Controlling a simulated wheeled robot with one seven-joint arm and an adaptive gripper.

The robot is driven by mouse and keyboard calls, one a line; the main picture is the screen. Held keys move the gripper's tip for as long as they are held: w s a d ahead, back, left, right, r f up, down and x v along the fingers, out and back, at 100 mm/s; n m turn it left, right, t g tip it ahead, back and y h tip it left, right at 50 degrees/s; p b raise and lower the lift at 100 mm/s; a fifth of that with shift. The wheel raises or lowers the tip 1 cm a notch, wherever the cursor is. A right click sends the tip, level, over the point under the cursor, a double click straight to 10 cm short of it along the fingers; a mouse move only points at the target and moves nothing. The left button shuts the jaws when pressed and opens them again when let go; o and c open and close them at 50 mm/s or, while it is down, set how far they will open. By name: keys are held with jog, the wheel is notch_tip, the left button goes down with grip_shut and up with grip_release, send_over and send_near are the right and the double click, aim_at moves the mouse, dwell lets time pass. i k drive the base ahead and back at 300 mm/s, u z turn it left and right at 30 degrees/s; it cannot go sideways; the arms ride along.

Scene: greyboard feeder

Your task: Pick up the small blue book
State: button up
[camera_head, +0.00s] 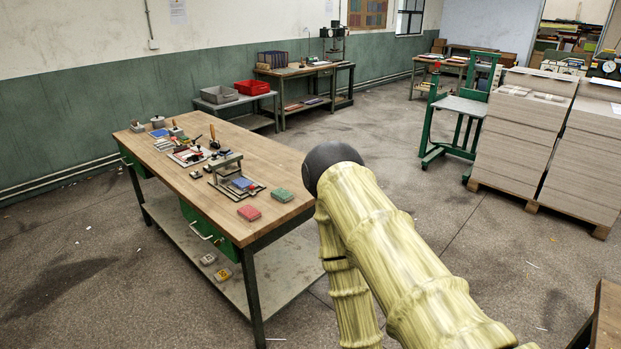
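A small blue block that looks like the small blue book (243,183) lies on a flat dark plate at the small bench press (226,163), on the wooden workbench (262,152). A small red book (249,213) and a small green book (283,195) lie flat near the front end of the bench, to the right of and nearer than the press. My arm, in a pale yellow sleeve with a black rounded joint, rises right of the bench. My gripper is not in view.
Several tools and small pads sit on the far half of the bench, with a blue-topped stack (160,133) among them. A green stand (462,108) and tall board stacks (520,128) are at the right. Open floor lies between.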

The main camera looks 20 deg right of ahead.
aim_at(242, 184)
jog(key=z, duration=0.5)
jog(key=i, duration=1.25)
jog(key=u, duration=0.35)
